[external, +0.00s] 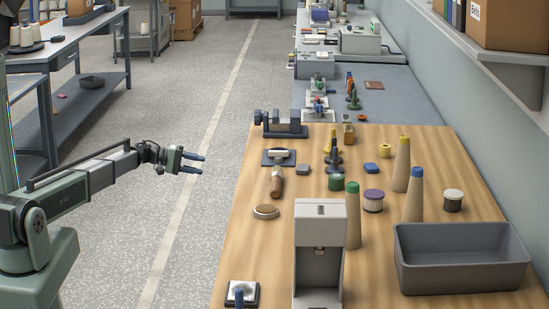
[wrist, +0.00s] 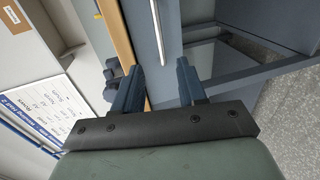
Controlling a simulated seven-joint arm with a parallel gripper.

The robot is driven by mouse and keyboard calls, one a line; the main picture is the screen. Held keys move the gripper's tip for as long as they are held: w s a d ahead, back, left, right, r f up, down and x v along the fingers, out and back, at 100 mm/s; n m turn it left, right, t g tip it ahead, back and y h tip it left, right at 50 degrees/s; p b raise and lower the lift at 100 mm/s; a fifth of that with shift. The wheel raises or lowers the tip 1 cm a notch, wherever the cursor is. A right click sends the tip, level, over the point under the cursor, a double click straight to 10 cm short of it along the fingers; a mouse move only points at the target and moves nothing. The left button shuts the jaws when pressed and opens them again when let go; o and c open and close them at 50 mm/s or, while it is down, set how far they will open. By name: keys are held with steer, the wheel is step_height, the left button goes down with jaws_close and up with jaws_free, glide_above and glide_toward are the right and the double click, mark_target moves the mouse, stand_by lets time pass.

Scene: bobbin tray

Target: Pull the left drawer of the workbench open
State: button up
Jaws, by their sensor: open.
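The workbench (external: 236,215) has a wooden top; its front face and drawers are hidden in the external view. In the wrist view its wooden edge (wrist: 117,38) runs beside a blue-grey front panel (wrist: 143,25), which looks like a drawer front. A thin bar (wrist: 159,32), apparently a handle, lies along this panel. Whether this is the left drawer I cannot tell. My gripper (external: 191,163) is open and empty, left of the bench and pointing toward it. In the wrist view its fingers (wrist: 158,84) point at the panel, with the bar's end in line with the gap between them.
On the bench stand a grey dispenser-like machine (external: 320,255), a grey bin (external: 462,262), cones (external: 402,165), a vise (external: 281,124) and several small items. The floor (external: 205,90) left of the bench is clear. A frame bar (wrist: 250,68) crosses the wrist view at right.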

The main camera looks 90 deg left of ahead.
steer(key=x, duration=1.4)
steer(key=shift+d+r, duration=0.1)
steer(key=shift+c, duration=0.3)
steer(key=shift+s, duration=0.1)
jaws_close()
